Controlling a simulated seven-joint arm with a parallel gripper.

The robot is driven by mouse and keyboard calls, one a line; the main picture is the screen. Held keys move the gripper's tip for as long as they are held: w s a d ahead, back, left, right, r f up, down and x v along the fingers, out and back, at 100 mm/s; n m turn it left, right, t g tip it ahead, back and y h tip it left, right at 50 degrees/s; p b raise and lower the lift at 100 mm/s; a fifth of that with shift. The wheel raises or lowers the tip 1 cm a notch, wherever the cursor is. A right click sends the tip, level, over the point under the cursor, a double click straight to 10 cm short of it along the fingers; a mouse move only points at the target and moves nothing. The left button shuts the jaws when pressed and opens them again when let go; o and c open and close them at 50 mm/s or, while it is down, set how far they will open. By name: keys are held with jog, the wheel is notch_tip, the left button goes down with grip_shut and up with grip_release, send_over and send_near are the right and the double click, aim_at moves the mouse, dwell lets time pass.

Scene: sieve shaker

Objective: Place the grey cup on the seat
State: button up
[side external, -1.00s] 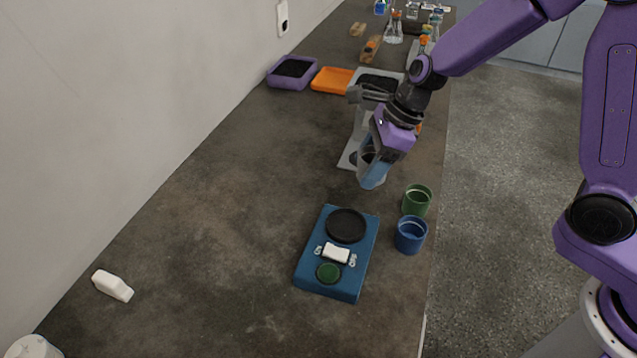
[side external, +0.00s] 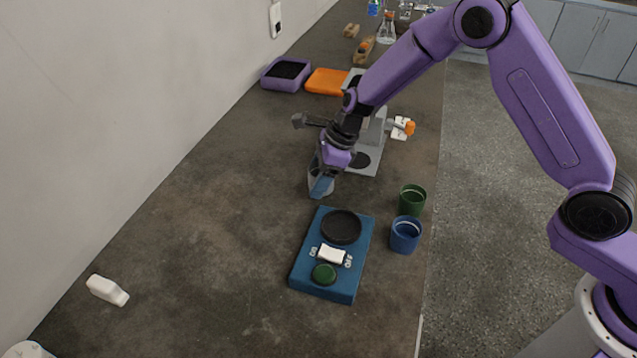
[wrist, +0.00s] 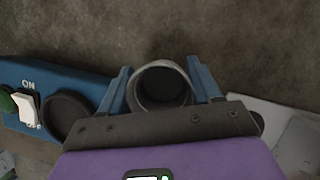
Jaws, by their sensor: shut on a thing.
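My gripper (side external: 322,188) is shut on the grey cup (wrist: 163,84), which is upright between the two blue fingers in the wrist view. In the side view the cup (side external: 313,184) is mostly hidden behind the fingers. The gripper is above the bench, behind and left of the blue shaker base (side external: 300,262). A round black seat (side external: 341,227) lies on the far part of that base and is empty. It also shows in the wrist view (wrist: 66,114), left of the cup. A white rocker switch (side external: 332,253) and a green button (side external: 324,274) are on the base's near part.
A green cup (side external: 412,199) and a blue cup (side external: 406,235) stand right of the base, near the bench edge. A grey stand (side external: 362,166) is behind my gripper. An orange tray (side external: 327,82) and a purple tray (side external: 285,74) lie farther back. The left bench is mostly clear.

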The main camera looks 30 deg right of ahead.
jog(key=shift+f, duration=1.05)
jog(key=shift+f, duration=0.2)
jog(key=o, duration=1.2)
jog(key=shift+c, duration=0.2)
jog(key=shift+r, duration=0.1)
jog(key=v, duration=1.2)
jog(key=shift+r, duration=0.1)
